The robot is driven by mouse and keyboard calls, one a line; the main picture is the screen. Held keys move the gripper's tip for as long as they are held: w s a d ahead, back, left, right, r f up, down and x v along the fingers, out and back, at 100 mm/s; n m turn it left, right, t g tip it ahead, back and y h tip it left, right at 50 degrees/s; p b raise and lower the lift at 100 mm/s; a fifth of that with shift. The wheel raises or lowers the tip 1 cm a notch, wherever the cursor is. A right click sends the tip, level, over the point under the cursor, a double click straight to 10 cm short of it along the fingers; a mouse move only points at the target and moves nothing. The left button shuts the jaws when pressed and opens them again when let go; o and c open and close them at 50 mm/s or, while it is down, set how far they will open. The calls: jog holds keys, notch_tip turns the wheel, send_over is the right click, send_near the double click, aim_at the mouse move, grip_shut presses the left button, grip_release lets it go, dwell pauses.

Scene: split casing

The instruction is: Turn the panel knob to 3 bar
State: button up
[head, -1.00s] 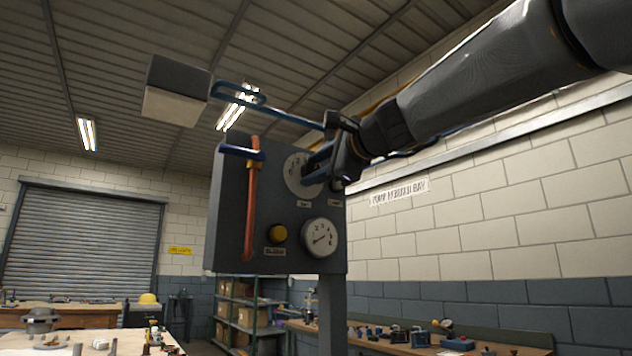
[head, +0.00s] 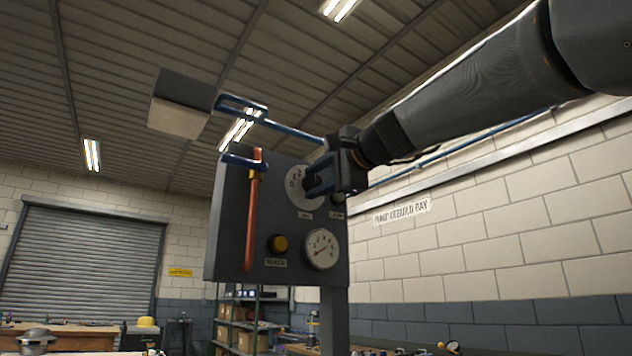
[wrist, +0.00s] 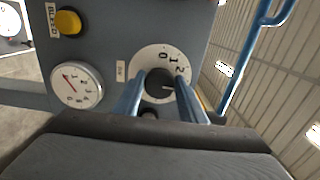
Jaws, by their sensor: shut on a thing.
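The dark round knob (wrist: 160,84) sits on a white dial plate (wrist: 175,56) on the grey panel (wrist: 110,30). In the wrist view the numbers 0, 1 and 2 show on the dial; its lower part is hidden by my fingers. A light mark on the knob points to the right in that view, past the 2; the exact reading is unclear. My gripper (wrist: 161,96) is shut on the knob, one blue finger on each side. In the head view my gripper (head: 318,184) reaches the dial from the right and covers much of it.
A white gauge (head: 321,249) with a red needle and a yellow button (head: 278,243) labelled BLEED are below the dial. A blue bracket arm (head: 290,131) with a box-like lamp (head: 185,104) passes above the panel.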

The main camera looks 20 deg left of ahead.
jog(key=o, duration=1)
jog(key=b+v, duration=0.2)
jog(key=v, duration=0.5)
jog(key=shift+s+d, duration=0.25)
